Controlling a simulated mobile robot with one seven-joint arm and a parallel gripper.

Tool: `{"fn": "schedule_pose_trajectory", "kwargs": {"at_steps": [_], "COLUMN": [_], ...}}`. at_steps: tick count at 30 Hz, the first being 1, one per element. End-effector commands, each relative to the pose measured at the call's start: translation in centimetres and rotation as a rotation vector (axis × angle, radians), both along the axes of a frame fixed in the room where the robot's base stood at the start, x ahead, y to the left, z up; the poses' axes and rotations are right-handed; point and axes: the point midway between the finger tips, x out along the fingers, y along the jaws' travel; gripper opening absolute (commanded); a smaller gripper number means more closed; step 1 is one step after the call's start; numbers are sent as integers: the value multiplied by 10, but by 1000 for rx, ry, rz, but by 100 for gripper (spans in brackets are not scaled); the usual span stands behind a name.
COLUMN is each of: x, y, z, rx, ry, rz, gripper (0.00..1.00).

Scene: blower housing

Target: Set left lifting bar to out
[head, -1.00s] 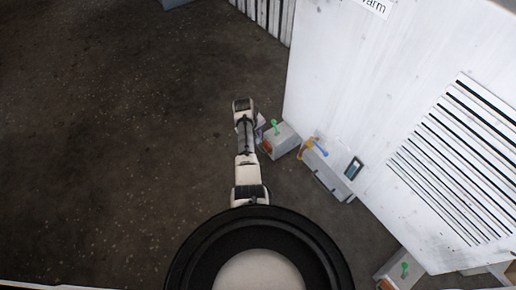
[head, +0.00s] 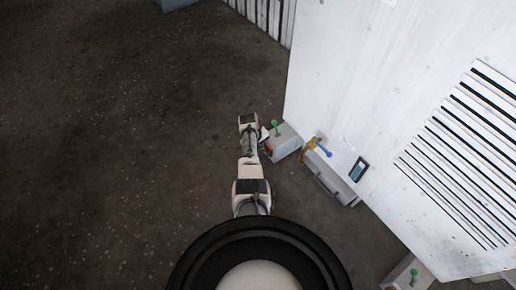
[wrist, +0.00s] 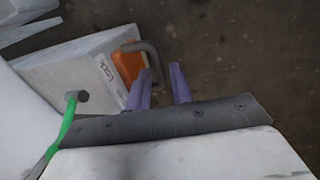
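The left lifting bar is a bent grey handle (wrist: 153,50) beside an orange patch (wrist: 126,66) on the end of a light grey box (wrist: 80,62). In the head view this box (head: 285,143) stands at the housing's near corner, with a green-handled pin (head: 274,127) on top. The pin's green handle (wrist: 66,122) also shows in the wrist view. My gripper (wrist: 161,70) has two purple fingers, spread apart. The handle's lower end appears between them; whether they touch it is unclear. In the head view my arm's end is left of the box and largely hides the gripper.
The white housing (head: 350,70) with a louvred vent (head: 465,150) fills the right side. A yellow and blue valve (head: 316,146) and a small display (head: 358,169) sit on or by it. Another box with a green pin (head: 413,275) is at bottom right.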

Motion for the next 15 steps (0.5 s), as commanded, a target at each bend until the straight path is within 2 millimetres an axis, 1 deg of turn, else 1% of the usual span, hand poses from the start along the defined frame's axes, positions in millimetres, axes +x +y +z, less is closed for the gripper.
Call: {"fn": "schedule_pose_trajectory", "kwargs": {"at_steps": [1, 4, 5, 15], "x": [0, 0, 0, -1], "y": [0, 0, 0, 2], "z": [0, 0, 0, 1], "rx": [0, 0, 0, 0], "ry": [0, 0, 0, 0], "rz": [0, 0, 0, 1], "gripper": [16, 2, 0, 0]}}
